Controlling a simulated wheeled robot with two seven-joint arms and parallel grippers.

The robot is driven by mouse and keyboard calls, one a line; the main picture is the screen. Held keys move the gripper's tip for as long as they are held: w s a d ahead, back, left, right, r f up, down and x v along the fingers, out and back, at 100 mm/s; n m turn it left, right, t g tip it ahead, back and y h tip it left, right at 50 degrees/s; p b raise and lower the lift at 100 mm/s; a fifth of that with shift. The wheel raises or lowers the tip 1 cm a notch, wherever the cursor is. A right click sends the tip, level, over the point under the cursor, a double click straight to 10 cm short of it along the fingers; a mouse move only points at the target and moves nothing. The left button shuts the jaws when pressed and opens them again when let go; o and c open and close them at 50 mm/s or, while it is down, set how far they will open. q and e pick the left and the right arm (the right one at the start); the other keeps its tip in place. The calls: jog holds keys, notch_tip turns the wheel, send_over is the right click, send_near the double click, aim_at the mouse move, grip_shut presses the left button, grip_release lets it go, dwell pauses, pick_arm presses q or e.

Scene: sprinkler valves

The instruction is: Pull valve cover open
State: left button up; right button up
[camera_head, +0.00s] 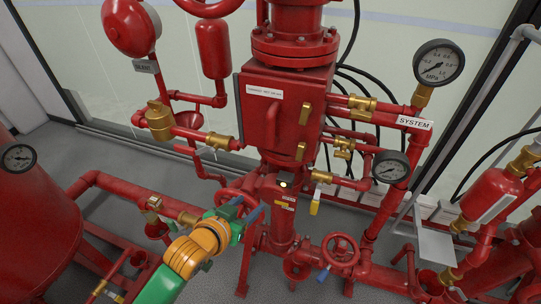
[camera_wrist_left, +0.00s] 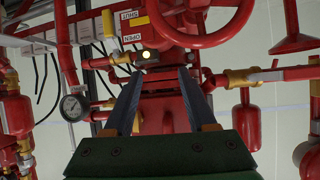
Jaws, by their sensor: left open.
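The valve cover (camera_head: 271,108) is the front plate of the red valve box in the middle of the head view. My left gripper (camera_head: 254,203) is open and empty, below and a little left of the cover, clear of the handle. In the left wrist view its two dark fingers (camera_wrist_left: 161,75) stand apart, with red valve parts beyond them. I cannot tell the cover there. My right gripper is out of view.
A pressure gauge (camera_head: 438,62) and the SYSTEM pipe stand right of the box. A brass valve (camera_head: 159,120) and piping lie to its left. A red handwheel (camera_head: 340,250) is at the lower right. Pipes crowd the space around the gripper.

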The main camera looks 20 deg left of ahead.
aim_at(268, 135)
pick_arm(q)
jog(key=w+r+t+h, duration=0.1)
jog(key=w+r, duration=0.1)
jog(key=r, duration=0.2)
jog(key=w+r+t, duration=0.2)
jog(key=r, duration=0.2)
jog(key=w+r+t+h, duration=0.1)
jog(key=w+r+t, duration=0.1)
jog(key=r, duration=0.3)
jog(key=shift+d+m+h, duration=0.15)
jog(key=shift+m+h, duration=0.15)
jog(key=shift+m, duration=0.1)
jog(key=x, duration=0.4)
jog(key=p+x, duration=0.1)
jog(key=x, duration=0.2)
jog(key=shift+r, duration=0.3)
grip_shut()
jog(key=shift+f, duration=0.1)
